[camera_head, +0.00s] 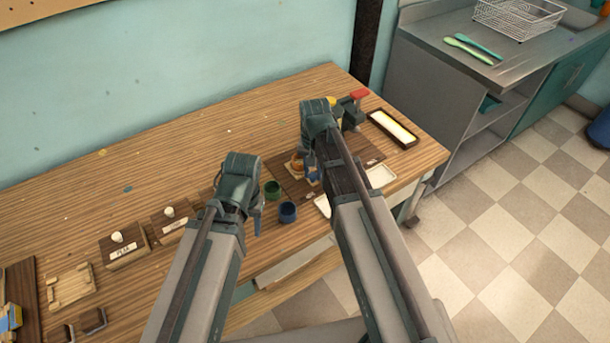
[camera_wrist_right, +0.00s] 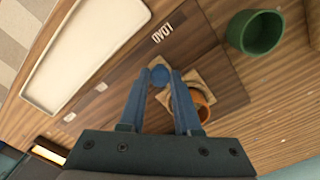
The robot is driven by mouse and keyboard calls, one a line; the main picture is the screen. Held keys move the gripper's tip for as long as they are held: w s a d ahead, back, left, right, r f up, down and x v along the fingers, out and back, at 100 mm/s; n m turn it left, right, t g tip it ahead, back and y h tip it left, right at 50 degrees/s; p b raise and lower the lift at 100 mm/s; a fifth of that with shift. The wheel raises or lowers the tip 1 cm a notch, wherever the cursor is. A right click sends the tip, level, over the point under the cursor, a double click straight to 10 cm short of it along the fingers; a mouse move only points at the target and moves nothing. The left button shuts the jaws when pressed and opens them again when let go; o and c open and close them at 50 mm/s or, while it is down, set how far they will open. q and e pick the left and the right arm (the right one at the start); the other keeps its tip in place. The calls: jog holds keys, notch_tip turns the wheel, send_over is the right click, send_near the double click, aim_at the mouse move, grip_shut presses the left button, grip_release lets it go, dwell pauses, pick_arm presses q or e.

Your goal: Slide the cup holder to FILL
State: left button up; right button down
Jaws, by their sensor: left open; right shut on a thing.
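The cup holder (camera_wrist_right: 207,77) is a light wooden piece with a blue knob (camera_wrist_right: 160,75). It sits on a dark wooden board (camera_wrist_right: 225,92) and carries an orange cup (camera_wrist_right: 203,97), which shows in the head view (camera_head: 297,163) too. My right gripper (camera_wrist_right: 160,78) is shut on the knob. In the wrist view the holder is nearest the label LOAD (camera_wrist_right: 168,33); the labels further down-left are too small to read. In the head view my right arm hides part of the board and holder. My left gripper (camera_head: 258,215) is open and empty, left of the blue cup.
A white tray (camera_head: 381,176) lies along the front edge. A stand with a red top (camera_head: 360,94) and a dark-framed yellow-white panel (camera_head: 392,128) are behind. Labelled blocks (camera_head: 124,250) stand left.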

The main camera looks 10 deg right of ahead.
jog(key=shift+w+d, duration=0.25)
jog(key=shift+d, duration=0.35)
jog(key=c, duration=0.6)
grip_release()
pick_arm(q)
notch_tip(320, 180, up, 14)
jog(key=p, duration=1.3)
jog(key=shift+p, duration=0.4)
pick_arm(e)
notch_tip(320, 180, up, 14)
jog(key=shift+f, duration=0.1)
pick_arm(q)
jog(key=shift+f, duration=0.1)
